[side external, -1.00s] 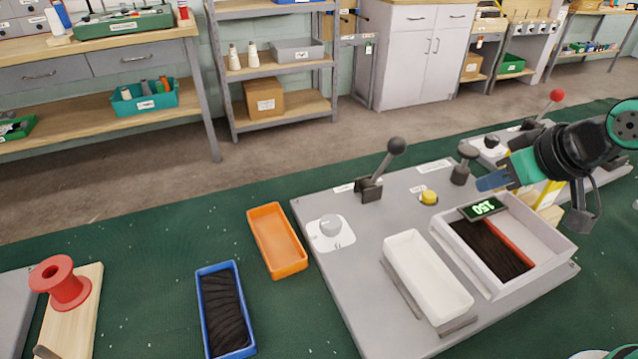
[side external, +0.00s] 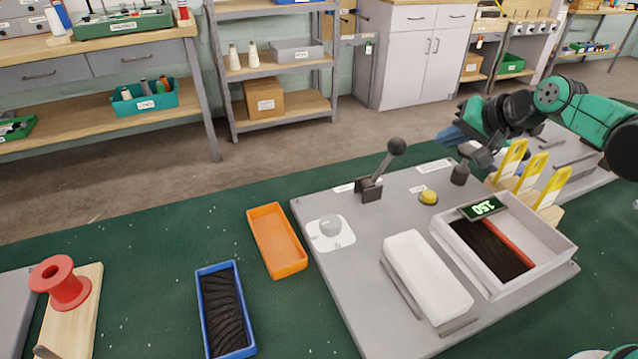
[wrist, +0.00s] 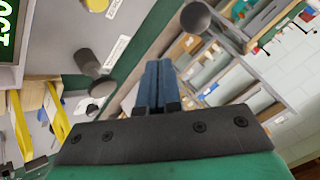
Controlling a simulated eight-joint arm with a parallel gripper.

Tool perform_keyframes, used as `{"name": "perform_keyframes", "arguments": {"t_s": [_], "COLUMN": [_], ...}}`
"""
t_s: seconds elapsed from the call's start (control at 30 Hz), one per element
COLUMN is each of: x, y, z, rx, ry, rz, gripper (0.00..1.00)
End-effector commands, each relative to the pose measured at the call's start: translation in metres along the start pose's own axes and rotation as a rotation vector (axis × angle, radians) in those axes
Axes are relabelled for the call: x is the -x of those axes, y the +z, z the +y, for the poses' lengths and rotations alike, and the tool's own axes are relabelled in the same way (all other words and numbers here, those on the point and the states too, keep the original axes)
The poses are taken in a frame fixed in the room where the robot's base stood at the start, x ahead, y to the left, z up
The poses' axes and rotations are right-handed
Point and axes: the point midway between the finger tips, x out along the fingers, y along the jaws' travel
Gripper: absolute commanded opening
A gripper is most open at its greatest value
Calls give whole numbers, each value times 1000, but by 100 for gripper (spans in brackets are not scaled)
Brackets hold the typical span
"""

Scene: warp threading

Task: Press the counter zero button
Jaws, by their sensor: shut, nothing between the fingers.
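A round yellow button (side external: 428,197) sits on the grey panel (side external: 375,270), between the black-knobbed lever and the counter display. The counter display (side external: 483,207) reads 150 in lit digits, upside down in the side view. It is partly cut off at the left edge of the wrist view (wrist: 6,32). My gripper (side external: 447,136) has blue fingers, closed together and empty. It is raised above the panel's far edge, up and right of the yellow button in the side view and apart from it. The fingers also show in the wrist view (wrist: 156,82).
A black ball lever (side external: 396,147) stands left of the button. A dark knob (side external: 460,174) stands right of it, below my gripper. Yellow upright pieces (side external: 531,172) stand behind the white tray (side external: 561,244). An empty white bin (side external: 428,279) lies in front.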

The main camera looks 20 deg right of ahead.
Motion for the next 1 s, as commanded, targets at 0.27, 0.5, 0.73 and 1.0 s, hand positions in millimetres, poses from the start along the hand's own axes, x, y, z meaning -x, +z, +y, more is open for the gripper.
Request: {"name": "perform_keyframes", "arguments": {"t_s": [0.27, 0.5, 0.73, 1.0], "x": [0, -12, -35, -55], "y": [0, 8, 24, 39], "z": [0, 8, 25, 40], "rx": [2, 3, 3, 3], "ry": [0, 0, 0, 0], "rz": [0, 0, 0, 0], "gripper": [0, 0, 0, 0]}}
